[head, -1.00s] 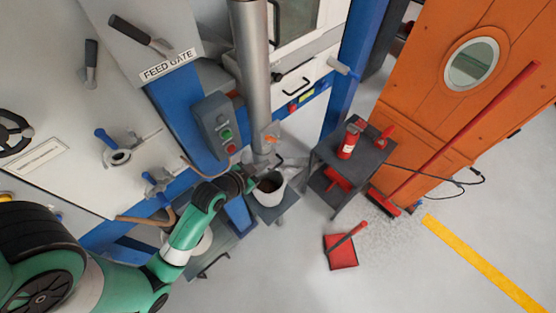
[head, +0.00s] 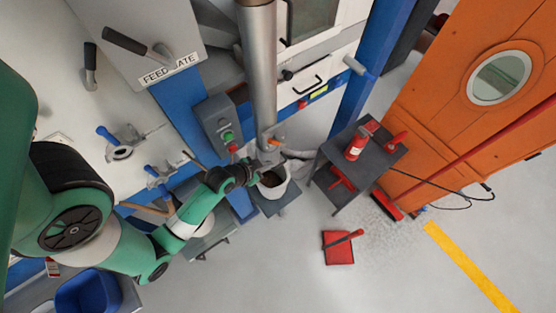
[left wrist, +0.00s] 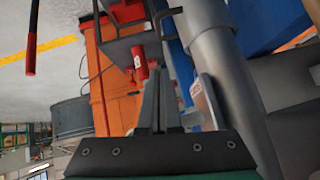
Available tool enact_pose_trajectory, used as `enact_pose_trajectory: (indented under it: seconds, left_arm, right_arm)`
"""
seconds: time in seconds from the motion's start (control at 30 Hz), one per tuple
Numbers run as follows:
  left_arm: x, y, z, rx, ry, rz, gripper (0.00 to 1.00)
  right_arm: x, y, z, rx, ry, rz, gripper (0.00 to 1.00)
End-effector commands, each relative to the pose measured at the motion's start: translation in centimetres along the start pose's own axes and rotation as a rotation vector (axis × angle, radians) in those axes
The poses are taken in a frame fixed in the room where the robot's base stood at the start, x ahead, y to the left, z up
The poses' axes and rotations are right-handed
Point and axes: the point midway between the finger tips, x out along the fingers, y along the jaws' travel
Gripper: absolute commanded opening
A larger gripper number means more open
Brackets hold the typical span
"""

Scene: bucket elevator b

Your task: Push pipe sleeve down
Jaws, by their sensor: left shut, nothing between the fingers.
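The grey metal pipe (head: 262,80) stands upright beside the blue machine column, and its lower end with the sleeve (head: 266,138) is above a white bucket (head: 273,189). A small orange part shows at the sleeve's lower end. My left gripper (head: 259,165) is beside the pipe's lower end, above the bucket's left rim. In the left wrist view its fingers (left wrist: 161,98) are together and empty, with the large grey pipe (left wrist: 232,85) close on their right. I cannot tell whether they touch the sleeve. My right gripper is not in view.
A control box (head: 218,124) with buttons is left of the pipe. A red dustpan (head: 338,248) lies on the floor. Open floor lies in front.

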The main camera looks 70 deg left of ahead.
Motion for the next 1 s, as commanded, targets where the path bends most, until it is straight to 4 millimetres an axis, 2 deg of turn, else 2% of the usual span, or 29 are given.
enact_pose_trajectory:
  seconds: [0.2,0.4,0.6,1.0]
  left_arm:
    - [4.9,0.0,0.1,0.000,0.001,0.000,0.00]
    - [9.0,0.1,0.5,-0.001,-0.001,0.001,0.00]
    - [10.7,0.0,2.5,-0.001,0.000,0.000,0.00]
    - [11.0,0.0,2.8,-0.001,0.001,0.000,0.00]
  right_arm:
    - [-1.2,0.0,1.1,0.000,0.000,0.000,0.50]
    - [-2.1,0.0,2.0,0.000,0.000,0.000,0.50]
    - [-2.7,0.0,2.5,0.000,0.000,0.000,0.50]
    - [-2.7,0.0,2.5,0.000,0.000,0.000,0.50]
